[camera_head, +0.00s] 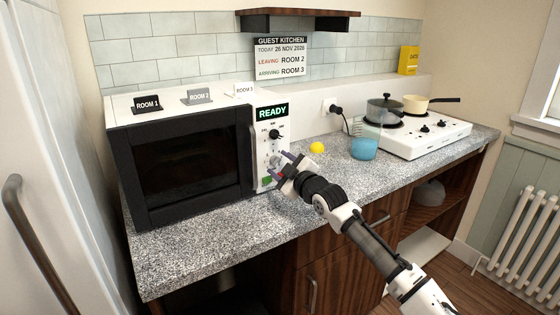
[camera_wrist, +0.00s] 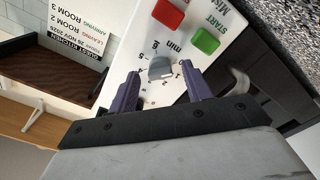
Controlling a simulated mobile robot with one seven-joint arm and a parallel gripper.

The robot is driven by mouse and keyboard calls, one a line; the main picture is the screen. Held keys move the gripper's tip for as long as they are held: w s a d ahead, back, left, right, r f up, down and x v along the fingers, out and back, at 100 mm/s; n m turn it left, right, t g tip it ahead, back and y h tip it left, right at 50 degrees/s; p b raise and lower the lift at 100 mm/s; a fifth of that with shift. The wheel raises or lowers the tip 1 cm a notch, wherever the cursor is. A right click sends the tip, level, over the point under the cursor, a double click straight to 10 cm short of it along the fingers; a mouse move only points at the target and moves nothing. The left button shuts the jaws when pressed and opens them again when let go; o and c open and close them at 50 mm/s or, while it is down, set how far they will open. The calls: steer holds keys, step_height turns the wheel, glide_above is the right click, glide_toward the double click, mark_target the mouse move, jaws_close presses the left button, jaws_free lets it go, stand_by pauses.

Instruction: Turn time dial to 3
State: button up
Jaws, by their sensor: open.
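The microwave (camera_head: 180,150) stands on the granite counter with its door shut and a READY display (camera_head: 272,113) lit. The time dial (camera_wrist: 160,68) is a grey knob on its white control panel, with small numbers and "min" around it. In the head view the dial is low on the panel, partly behind my fingers. My gripper (camera_wrist: 160,72) is open, with one purple finger on each side of the dial. I cannot tell whether the fingers touch it. The number the dial points at is too small to read surely.
A red button (camera_wrist: 168,13) and a green START button (camera_wrist: 205,40) sit close to the dial. A black upper dial (camera_head: 276,134) is above it.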

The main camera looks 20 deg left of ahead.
steer(key=shift+w+a, duration=0.2)
steer(key=shift+a, duration=0.1)
steer(key=c, duration=1)
